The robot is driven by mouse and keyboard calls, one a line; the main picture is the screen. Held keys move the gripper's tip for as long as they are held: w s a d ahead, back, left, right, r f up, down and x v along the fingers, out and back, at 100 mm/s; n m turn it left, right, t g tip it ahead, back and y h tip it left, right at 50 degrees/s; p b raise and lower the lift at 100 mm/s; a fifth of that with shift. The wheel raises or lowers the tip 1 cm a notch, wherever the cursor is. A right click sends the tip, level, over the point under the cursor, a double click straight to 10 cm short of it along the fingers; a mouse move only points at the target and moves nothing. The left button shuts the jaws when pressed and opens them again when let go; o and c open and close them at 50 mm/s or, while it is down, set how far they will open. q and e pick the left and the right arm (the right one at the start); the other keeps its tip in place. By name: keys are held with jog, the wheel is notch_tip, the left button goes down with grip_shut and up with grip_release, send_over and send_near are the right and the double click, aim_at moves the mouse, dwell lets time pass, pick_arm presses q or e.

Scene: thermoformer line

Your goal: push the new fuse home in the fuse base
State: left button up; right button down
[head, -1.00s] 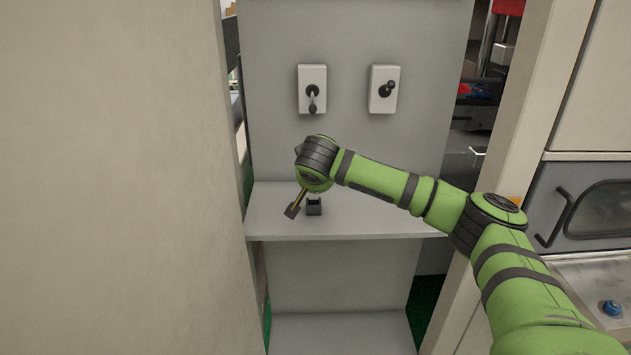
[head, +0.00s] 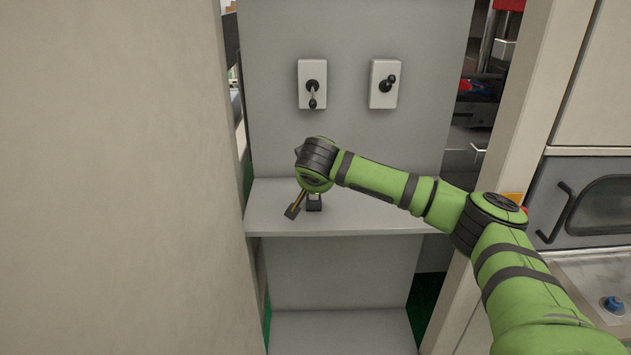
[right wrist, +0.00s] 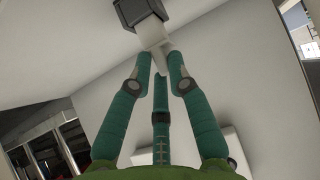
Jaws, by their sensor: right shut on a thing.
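My right gripper (right wrist: 160,60) has teal fingers and is shut on the pale new fuse (right wrist: 151,34). The fuse's far end meets the opening of the base. How deep it sits inside cannot be told. My left gripper is out of view.
The grey shelf (head: 380,220) is bare to the right of the base. Two white switch boxes with black handles, left (head: 312,70) and right (head: 384,72), are on the panel above. A large beige panel (head: 110,180) stands close on the left.

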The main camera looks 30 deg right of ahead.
jog(key=shift+f+b, duration=0.75)
jog(key=shift+f, duration=0.35)
jog(key=c, duration=1.1)
grip_release()
jog(key=v, duration=1.2)
jog(key=o, duration=1.1)
